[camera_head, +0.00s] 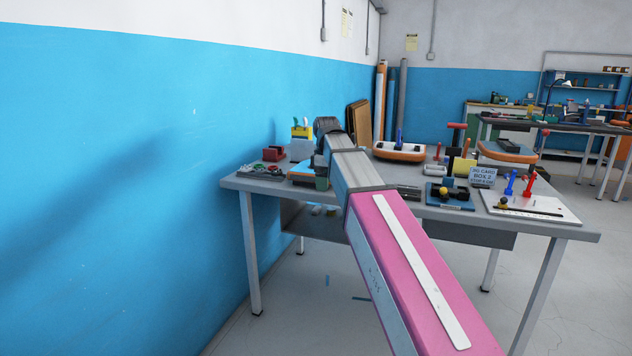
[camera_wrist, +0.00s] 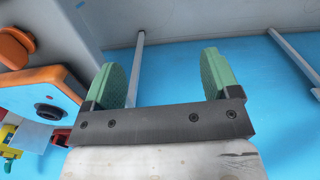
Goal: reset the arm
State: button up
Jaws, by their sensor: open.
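My gripper (camera_wrist: 162,86) shows in the wrist view with its two green fingers wide apart and nothing between them. Beyond the fingers are the blue wall and grey table parts. In the head view my pink and grey arm reaches forward from the lower right over the grey workbench (camera_head: 440,214). The arm's far end is over the left part of the bench, and the fingers themselves cannot be made out there.
An orange and white board (camera_head: 400,152) lies at the back of the bench, and an orange part (camera_wrist: 40,85) is close left in the wrist view. A white board (camera_head: 535,207) with red and blue pieces is at right. The blue wall (camera_head: 130,130) runs along the left.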

jog(key=s+d+f+m, duration=0.5)
jog(key=s+f, duration=0.1)
jog(key=f, duration=0.6)
jog(key=s+d+f+m, duration=0.4)
jog(key=s+d+f, duration=0.1)
jog(key=f, duration=0.8)
jog(key=s+d+f+m, duration=0.5)
jog(key=s+f, duration=0.2)
jog(key=f, duration=0.6)
jog(key=shift+s+d+f+m, duration=0.25)
jog(key=shift+d+m, duration=0.05)
jog(key=shift+d, duration=0.1)
